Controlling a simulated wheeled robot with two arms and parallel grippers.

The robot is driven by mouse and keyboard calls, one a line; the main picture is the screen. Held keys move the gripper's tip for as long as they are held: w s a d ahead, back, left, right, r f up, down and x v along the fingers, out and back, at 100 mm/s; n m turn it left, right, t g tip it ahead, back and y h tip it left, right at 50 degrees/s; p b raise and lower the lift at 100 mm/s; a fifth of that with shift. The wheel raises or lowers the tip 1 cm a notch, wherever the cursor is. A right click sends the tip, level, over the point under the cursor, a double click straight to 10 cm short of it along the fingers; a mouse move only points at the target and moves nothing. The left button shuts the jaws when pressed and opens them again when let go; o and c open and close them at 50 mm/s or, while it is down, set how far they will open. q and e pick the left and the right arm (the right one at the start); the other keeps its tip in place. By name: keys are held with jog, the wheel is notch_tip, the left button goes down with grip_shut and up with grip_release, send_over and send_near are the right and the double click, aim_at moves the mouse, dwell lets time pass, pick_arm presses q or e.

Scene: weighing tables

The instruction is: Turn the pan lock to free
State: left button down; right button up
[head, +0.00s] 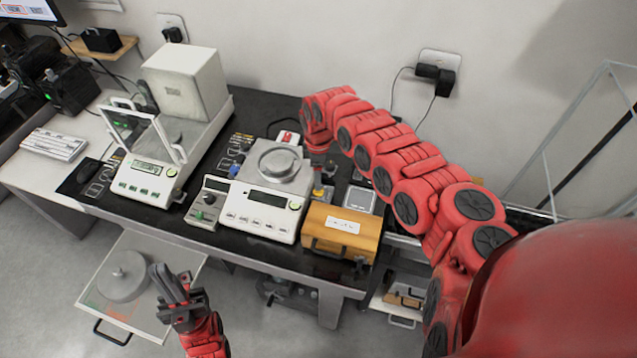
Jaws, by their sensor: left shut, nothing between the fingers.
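The open-pan balance (265,213) stands mid-table with a round metal pan (280,161) on top. A small control box (207,203) with a display and a green knob (197,216) sits at its left. A blue knob (236,170) is behind that box. I cannot tell which part is the pan lock. My right arm reaches in from the right, its wrist bent down just right of the pan; its fingers are too dark and small to make out. My left gripper (167,280) is shut and empty, low in front of the table, apart from the balance.
A second balance (148,182) with a glass draft shield stands at the left. A wooden box (341,232) is right of the middle balance. A low tray (165,325) with a grey round weight (123,277) is near my left gripper. Cables hang from wall sockets.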

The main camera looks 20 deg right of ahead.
notch_tip(320, 180, down, 7)
jog(key=shift+r+b, duration=0.2)
jog(key=shift+b, duration=0.1)
